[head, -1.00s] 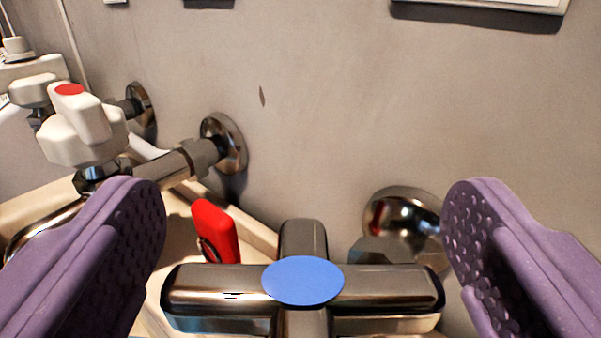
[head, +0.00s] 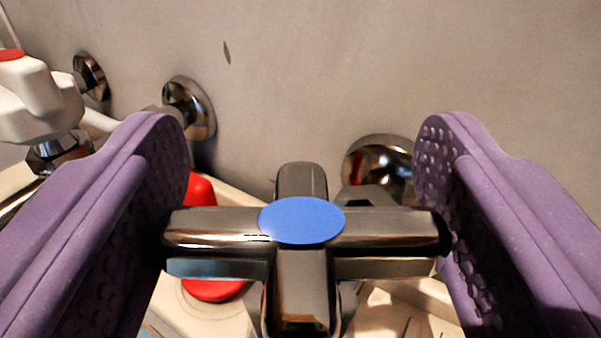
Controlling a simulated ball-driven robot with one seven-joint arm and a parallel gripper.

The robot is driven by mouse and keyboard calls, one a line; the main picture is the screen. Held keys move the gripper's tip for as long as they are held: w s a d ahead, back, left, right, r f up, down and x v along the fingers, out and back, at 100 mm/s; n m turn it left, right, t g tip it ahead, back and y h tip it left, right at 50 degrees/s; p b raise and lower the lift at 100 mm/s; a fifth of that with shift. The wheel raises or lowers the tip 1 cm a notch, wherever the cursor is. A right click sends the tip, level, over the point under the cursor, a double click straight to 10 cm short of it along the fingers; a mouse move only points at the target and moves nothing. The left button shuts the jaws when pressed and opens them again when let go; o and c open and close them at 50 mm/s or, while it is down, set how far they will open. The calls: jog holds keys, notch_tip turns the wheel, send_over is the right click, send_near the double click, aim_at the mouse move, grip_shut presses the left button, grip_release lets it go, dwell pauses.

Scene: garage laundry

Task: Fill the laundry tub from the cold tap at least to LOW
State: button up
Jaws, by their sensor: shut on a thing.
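The cold tap handle (head: 350,222) is a chrome cross with a blue disc (head: 301,220) on top, in the middle of the head view. My gripper (head: 303,235) has purple padded fingers, one on each side of the handle. They are shut on the ends of its left and right arms. The tub (head: 240,325) shows only in part as a pale surface below the handle. Its water level and any LOW mark are not visible, and neither is the spout's outlet.
A white tap handle with a red mark (head: 35,95) stands at the left. Chrome wall flanges (head: 190,108) sit on the grey wall (head: 330,60) behind. A red object (head: 213,290) lies below the cold handle, partly hidden by my left finger and the handle.

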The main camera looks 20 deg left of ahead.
aim_at(263, 279)
jog(key=m+h+b, duration=0.1)
jog(key=h, duration=0.1)
jog(key=m+h+b, duration=0.2)
jog(key=shift+f+t+h, duration=0.2)
jog(key=shift+t+h, duration=0.1)
jog(key=shift+r+m+h+b, duration=0.15)
jog(key=shift+m+h+b, duration=1.2)
jog(key=shift+h, duration=1.15)
jog(key=shift+d+m+g, duration=0.15)
jog(key=shift+m+g, duration=0.2)
jog(key=shift+g, duration=0.05)
jog(key=o, duration=1)
jog(key=shift+c, duration=0.2)
jog(key=p+v, duration=0.2)
jog(key=v, duration=0.5)
jog(key=shift+s, duration=0.4)
